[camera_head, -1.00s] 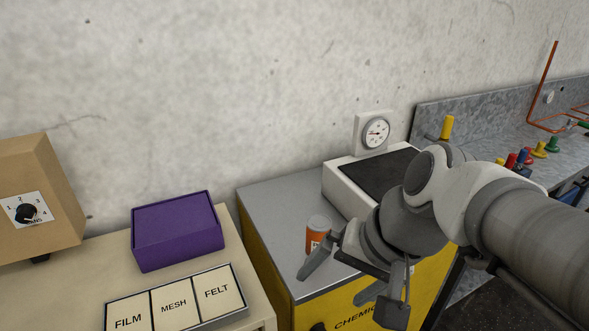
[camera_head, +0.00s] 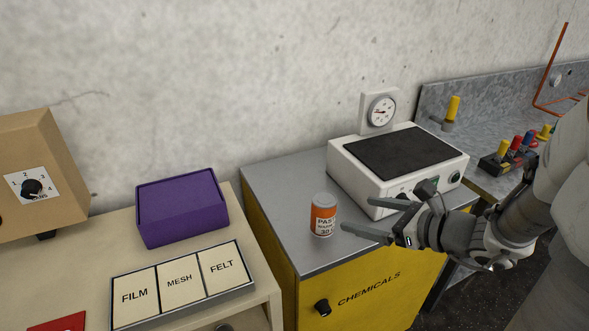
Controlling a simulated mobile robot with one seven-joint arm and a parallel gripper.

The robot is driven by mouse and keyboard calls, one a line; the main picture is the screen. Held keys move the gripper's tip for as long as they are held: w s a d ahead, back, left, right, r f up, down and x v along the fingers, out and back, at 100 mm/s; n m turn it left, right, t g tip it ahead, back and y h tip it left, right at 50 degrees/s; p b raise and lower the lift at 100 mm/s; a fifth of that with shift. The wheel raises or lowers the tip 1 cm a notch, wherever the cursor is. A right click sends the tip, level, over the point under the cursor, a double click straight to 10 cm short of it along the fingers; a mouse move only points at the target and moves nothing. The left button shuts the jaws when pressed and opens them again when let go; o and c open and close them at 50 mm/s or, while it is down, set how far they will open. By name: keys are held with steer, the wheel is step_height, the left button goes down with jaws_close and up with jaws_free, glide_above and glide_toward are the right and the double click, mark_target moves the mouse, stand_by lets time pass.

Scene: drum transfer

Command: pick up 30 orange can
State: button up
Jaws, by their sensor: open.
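The orange can (camera_head: 323,216) has a grey lid and a white label whose last line appears to read 30. It stands upright on the grey top of the yellow chemicals cabinet (camera_head: 285,190), near its front. My gripper (camera_head: 357,216) is open, with its fingers pointing left toward the can. It is just right of the can, and no finger is seen closed around it. The lower finger's tip is close to the can's right side; whether it touches cannot be told.
A white device with a dark top (camera_head: 405,152) and a gauge (camera_head: 382,111) stands behind my gripper. Left are a purple box (camera_head: 182,207), a FILM/MESH/FELT tray (camera_head: 250,287) and a brown box with a dial (camera_head: 30,165). The cabinet top left of the can is clear.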

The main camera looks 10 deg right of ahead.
mark_target(334, 207)
steer(key=shift+m+h, duration=0.3)
steer(key=shift+m, duration=0.5)
steer(key=x, duration=0.4)
steer(key=b+x, duration=0.1)
steer(key=x, duration=0.2)
steer(key=d+b+x, duration=0.1)
steer(key=x, duration=0.3)
steer(key=shift+w+f, duration=0.45)
steer(key=shift+f, duration=0.05)
steer(key=shift+b+x, duration=0.35)
steer(key=shift+x, duration=2.4)
steer(key=shift+a+r, duration=0.15)
steer(key=shift+r, duration=0.1)
jaws_close()
